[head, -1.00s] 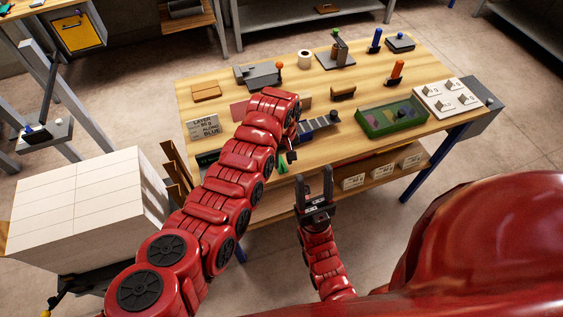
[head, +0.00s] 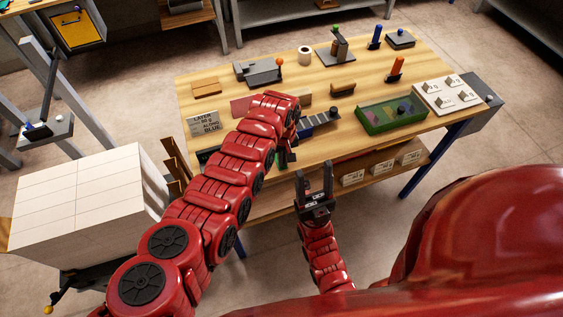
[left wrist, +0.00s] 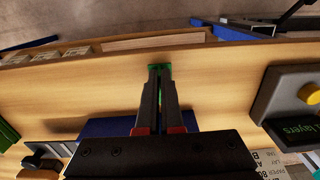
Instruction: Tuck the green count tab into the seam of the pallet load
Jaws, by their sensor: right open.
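The green count tab (left wrist: 160,69) is at the table's front edge in the left wrist view. The fingers of my left gripper (left wrist: 159,72) are close together on it, with green showing in the narrow gap and past the tips. In the head view my left gripper (head: 286,160) is low at the front edge and mostly hides the tab. The pallet load (head: 75,200) is a stack of white reams at the left, with thin seam lines on its top. My right gripper (head: 314,182) is open and empty, pointing up in front of the table.
The wooden table (head: 330,92) carries a green-rimmed tray (head: 392,122), a layer sign (head: 203,122), a white board with knobs (head: 447,94) and several tools. A lower shelf (head: 335,190) holds labelled boxes. Brown upright boards (head: 173,160) stand between load and table.

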